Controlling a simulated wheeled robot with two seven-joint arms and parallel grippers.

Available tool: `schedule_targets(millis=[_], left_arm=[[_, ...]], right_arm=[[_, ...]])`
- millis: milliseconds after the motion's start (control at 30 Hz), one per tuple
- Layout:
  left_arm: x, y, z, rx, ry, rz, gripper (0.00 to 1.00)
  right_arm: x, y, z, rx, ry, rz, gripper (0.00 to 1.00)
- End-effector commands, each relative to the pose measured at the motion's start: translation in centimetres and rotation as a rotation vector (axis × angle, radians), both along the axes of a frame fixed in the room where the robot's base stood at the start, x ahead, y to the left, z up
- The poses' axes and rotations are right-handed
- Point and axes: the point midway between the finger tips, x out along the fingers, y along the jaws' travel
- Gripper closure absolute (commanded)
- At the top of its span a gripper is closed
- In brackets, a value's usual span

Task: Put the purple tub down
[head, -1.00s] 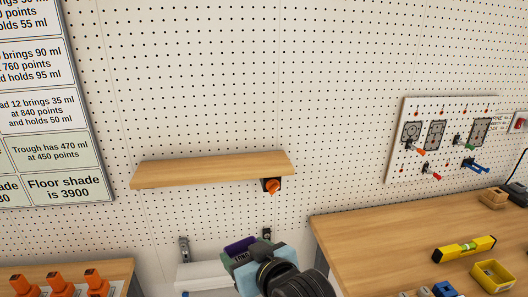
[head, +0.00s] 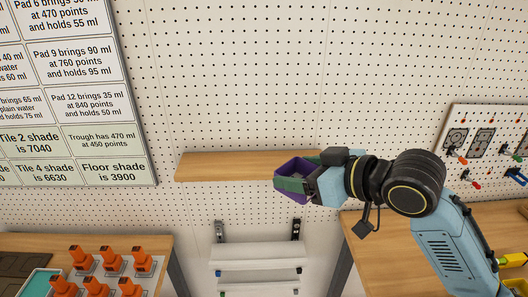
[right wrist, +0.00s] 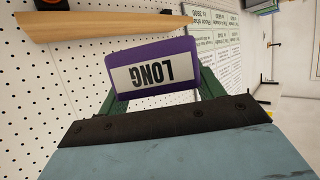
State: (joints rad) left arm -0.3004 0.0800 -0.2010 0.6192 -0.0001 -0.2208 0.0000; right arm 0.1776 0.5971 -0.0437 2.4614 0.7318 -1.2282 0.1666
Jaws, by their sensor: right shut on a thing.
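The purple tub (head: 291,195) is in my right gripper (head: 294,181), whose green fingers are shut on its sides. In the head view it is held in front of the right part of a wooden wall shelf (head: 228,167). In the right wrist view the tub (right wrist: 128,60) shows a white label reading LONG, upside down. There the shelf (right wrist: 95,28) lies past the tub, and a narrow strip of pegboard shows between them. The tub's height over the shelf is hard to tell. My left gripper is not in view.
White rails (head: 258,250) hang on the wall below the shelf. A bench at left holds several orange pieces (head: 103,262). A wooden bench (head: 385,262) stands at right under my arm. The shelf's left part is bare. A sign board (head: 75,110) hangs at upper left.

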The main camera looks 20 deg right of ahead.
Motion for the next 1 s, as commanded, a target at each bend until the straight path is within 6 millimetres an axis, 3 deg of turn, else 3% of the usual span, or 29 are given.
schedule_targets(millis=[700,833,900,1000], left_arm=[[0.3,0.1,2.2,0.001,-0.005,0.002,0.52],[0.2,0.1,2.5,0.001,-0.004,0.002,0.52],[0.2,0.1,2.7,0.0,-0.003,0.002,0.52],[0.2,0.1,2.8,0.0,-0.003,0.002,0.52]], right_arm=[[16.0,-4.6,0.2,0.006,0.0,-0.002,0.55],[18.3,-5.2,0.1,0.004,0.0,-0.002,0.55],[18.0,-5.1,-1.6,0.004,0.005,0.001,0.55],[18.0,-5.1,-2.7,0.004,0.001,0.001,0.55]])
